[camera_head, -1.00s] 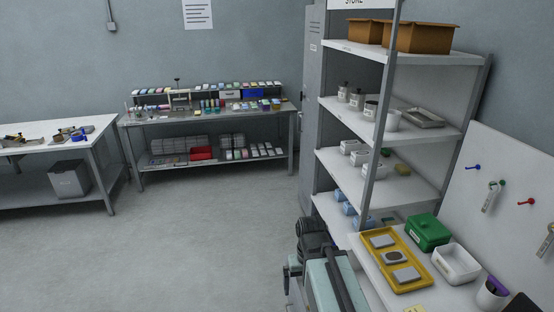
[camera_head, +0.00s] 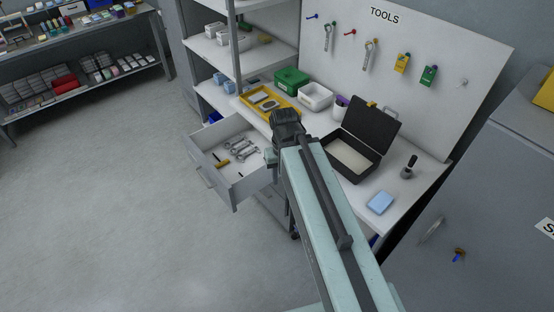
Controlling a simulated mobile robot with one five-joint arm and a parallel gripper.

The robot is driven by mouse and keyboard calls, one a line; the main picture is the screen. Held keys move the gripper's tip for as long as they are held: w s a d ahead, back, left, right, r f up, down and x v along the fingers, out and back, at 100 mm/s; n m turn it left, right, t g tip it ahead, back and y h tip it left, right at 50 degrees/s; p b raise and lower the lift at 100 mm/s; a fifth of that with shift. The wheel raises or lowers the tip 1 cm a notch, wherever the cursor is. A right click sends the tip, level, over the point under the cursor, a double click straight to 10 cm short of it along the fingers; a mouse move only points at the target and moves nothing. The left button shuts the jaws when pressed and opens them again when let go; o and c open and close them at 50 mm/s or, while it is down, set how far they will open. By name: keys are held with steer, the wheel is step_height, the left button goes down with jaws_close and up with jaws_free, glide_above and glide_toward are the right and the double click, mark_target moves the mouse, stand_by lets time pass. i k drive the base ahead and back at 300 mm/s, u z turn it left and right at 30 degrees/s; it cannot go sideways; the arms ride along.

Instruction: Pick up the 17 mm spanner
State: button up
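Several silver spanners (camera_head: 242,149) lie together in an open drawer (camera_head: 207,182) under the bench. Two more spanner-like tools hang on the white tool board, one on the left (camera_head: 330,38) and one to its right (camera_head: 369,54). Size marks are too small to read, so I cannot tell which is the 17 mm spanner. My gripper (camera_head: 270,157) is at the far end of my arm, by the drawer's right side. It is small and partly hidden by the arm, and its fingers cannot be made out.
A yellow-handled tool (camera_head: 222,163) lies in the drawer. On the bench are a yellow tray (camera_head: 285,117), a green box (camera_head: 291,79), a white bin (camera_head: 315,96), an open black case (camera_head: 363,133) and a blue pad (camera_head: 381,202). A grey cabinet (camera_head: 480,200) stands right. The floor at left is clear.

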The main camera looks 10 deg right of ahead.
mark_target(235, 141)
steer(key=u, duration=0.7)
steer(key=k, duration=0.1)
steer(key=z, duration=0.2)
steer(key=i, duration=1.8)
steer(key=z, duration=0.6)
